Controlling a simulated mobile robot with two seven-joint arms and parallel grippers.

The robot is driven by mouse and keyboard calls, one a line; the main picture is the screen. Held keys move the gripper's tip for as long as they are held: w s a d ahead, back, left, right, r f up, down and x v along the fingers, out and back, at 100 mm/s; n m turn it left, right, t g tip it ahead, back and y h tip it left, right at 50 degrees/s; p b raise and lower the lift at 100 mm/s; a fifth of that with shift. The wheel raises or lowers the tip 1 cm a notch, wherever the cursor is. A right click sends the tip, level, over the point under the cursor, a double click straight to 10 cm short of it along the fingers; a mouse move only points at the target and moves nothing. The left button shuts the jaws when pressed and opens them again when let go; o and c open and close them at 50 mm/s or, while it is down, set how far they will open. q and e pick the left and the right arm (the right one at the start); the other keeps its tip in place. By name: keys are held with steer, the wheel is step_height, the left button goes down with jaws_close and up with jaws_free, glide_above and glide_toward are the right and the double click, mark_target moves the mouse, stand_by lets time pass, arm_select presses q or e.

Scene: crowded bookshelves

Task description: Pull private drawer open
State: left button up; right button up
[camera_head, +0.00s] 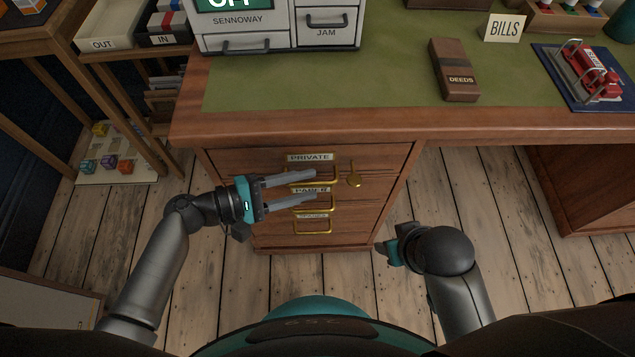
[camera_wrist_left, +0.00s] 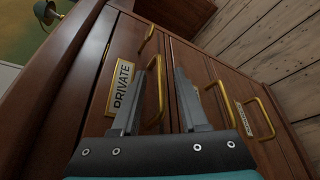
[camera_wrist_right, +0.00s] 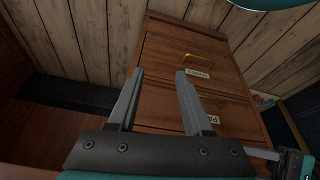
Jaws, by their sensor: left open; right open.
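The private drawer (camera_head: 275,160) is the top drawer of the wooden desk pedestal and appears shut, with a PRIVATE label (camera_head: 309,157). Its brass handle is largely hidden behind my left gripper's upper finger in the head view. My left gripper (camera_head: 316,185) is open and points right across the drawer fronts. In the left wrist view, the PRIVATE label (camera_wrist_left: 122,88) and the brass handle (camera_wrist_left: 156,115) lie close to the fingers; I cannot tell whether they touch. My right gripper (camera_wrist_right: 158,74) is open and empty, low and right of the pedestal.
The paper drawer (camera_head: 270,194) and a lower drawer (camera_head: 275,226) sit below. The desk top (camera_head: 390,70) overhangs above. Open plank floor (camera_head: 460,205) lies to the right; a wooden rack (camera_head: 120,85) stands left.

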mark_target(311, 185)
arm_select(q)
steer(key=shift+b+x, duration=0.3)
steer(key=shift+x, duration=1.4)
arm_select(e)
steer(key=shift+r, duration=1)
arm_select(q)
steer(key=shift+c, duration=0.4)
jaws_close()
steer(key=shift+s+f, duration=0.1)
